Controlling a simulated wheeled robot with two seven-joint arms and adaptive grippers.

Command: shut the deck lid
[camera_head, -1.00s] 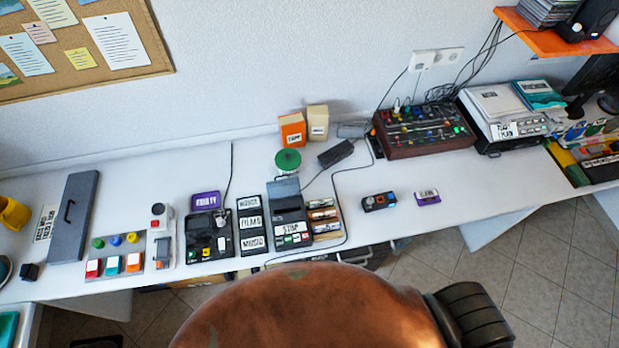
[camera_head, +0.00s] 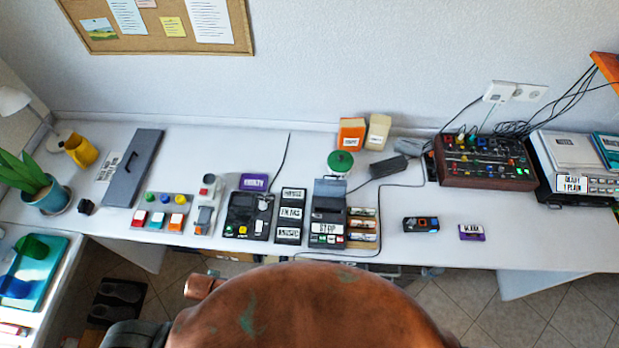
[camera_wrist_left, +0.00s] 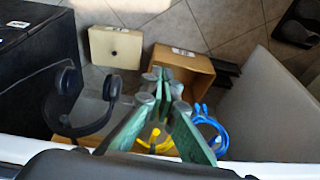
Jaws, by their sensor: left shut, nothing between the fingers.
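The deck (camera_head: 328,228) is a black box with a STOP label and small coloured buttons near the front edge of the white desk. Its grey lid (camera_head: 330,187) stands raised at the back of the box, so the deck is open. My left gripper (camera_wrist_left: 162,76) shows only in the left wrist view. Its green fingers are shut and empty, above things on the floor and apart from the deck, which is not in that view. My right gripper is in neither view.
A black label panel (camera_head: 290,216) stands left of the deck and a small cassette rack (camera_head: 362,228) right of it. A green-topped jar (camera_head: 340,163) is behind the lid. A cable runs past the right side. A headset (camera_wrist_left: 75,100) hangs in the wrist view.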

